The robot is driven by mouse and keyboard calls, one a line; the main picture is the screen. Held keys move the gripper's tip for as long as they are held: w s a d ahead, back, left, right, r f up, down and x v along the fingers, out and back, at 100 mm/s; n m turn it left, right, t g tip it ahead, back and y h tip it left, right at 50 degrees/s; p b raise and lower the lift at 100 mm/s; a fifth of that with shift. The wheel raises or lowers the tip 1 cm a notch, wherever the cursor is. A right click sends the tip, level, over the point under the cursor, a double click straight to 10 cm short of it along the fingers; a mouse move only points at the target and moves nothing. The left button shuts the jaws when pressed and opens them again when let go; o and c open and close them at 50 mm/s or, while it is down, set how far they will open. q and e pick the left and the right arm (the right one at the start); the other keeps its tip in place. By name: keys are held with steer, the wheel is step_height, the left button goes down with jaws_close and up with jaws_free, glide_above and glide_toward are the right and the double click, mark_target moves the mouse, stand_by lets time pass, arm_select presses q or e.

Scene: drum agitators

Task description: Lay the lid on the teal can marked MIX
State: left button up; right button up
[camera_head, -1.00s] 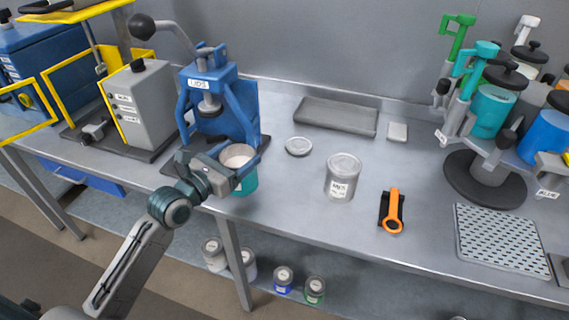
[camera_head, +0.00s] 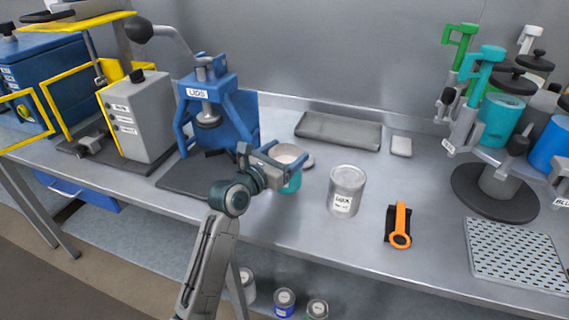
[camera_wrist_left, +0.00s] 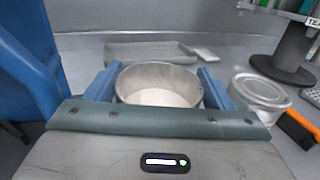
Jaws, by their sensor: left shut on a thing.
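The teal can (camera_head: 292,184) is open at the top and holds pale contents; its rim also shows in the wrist view (camera_wrist_left: 158,72). I cannot see its marking. My left gripper (camera_head: 289,152) is shut around the can, one finger on each side, at the front of the bench right of the blue press. Whether the can touches the bench is not clear. I cannot make the lid out in the wrist view. My right gripper is not in view.
The blue press (camera_head: 208,100) labelled LIDS stands left of the can. A closed grey can (camera_head: 346,188) stands to the right, then an orange-handled tool (camera_head: 401,225). A grey mat (camera_head: 338,131) and a small pale block (camera_head: 401,146) lie behind. A paint carousel is far right.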

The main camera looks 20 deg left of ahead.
mark_target(295, 155)
arm_select(q)
step_height(295, 155, down, 3)
steer(key=shift+f, duration=0.1)
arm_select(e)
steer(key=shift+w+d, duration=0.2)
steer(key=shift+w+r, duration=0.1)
arm_select(q)
steer(key=o, duration=1.4)
steer(key=shift+f, duration=0.1)
steer(key=shift+o, duration=1.2)
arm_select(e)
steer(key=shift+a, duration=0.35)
arm_select(q)
steer(key=shift+s+a, duration=0.1)
steer(key=shift+s, duration=0.05)
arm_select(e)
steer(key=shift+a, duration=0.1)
arm_select(q)
steer(key=v, duration=1.2)
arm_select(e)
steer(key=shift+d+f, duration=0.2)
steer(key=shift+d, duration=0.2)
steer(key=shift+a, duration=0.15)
